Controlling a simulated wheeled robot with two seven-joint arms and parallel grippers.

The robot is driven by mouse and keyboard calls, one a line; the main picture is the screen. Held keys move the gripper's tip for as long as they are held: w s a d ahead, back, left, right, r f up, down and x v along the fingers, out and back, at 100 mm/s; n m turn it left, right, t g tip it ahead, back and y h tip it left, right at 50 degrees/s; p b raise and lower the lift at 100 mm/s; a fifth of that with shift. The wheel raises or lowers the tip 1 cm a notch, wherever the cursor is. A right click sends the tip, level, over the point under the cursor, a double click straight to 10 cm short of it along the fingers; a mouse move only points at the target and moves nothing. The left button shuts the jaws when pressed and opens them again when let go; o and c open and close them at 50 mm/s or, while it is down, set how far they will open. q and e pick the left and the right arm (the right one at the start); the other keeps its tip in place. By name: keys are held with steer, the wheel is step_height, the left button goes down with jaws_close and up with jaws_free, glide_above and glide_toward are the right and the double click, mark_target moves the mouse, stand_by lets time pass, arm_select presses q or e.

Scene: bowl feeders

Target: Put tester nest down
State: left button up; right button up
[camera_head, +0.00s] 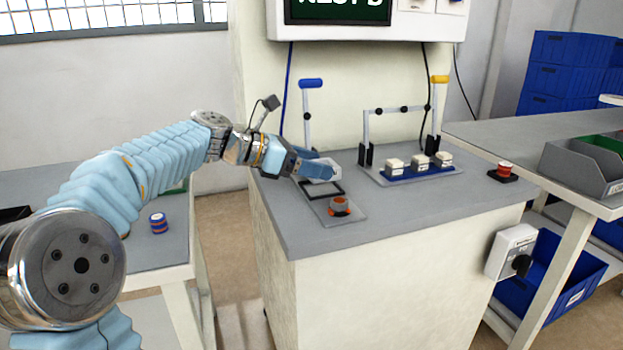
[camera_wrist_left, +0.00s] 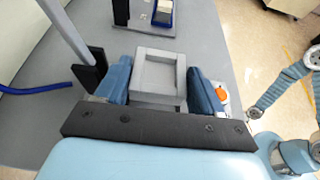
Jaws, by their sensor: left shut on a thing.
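My left gripper (camera_head: 318,166) is shut on the tester nest (camera_head: 323,174), a light grey block. In the left wrist view the tester nest (camera_wrist_left: 137,95) shows a square recess and sits between the two blue fingers of the left gripper (camera_wrist_left: 160,80). My right gripper is not in view.
A second fixture with a yellow-handled lever (camera_head: 440,79) stands to the right, with several white blocks on a blue base (camera_head: 420,172). A red button (camera_head: 505,168) and grey bins (camera_head: 582,168) are farther right.

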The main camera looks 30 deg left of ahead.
arm_select(q)
steer(key=shift+f, duration=1.4)
steer(key=shift+b, duration=0.3)
steer(key=shift+f, duration=0.15)
steer(key=o, duration=1.1)
steer(key=shift+o, duration=0.2)
steer(key=shift+r, duration=0.2)
steer(key=p+v, duration=0.1)
steer(key=v, duration=1.1)
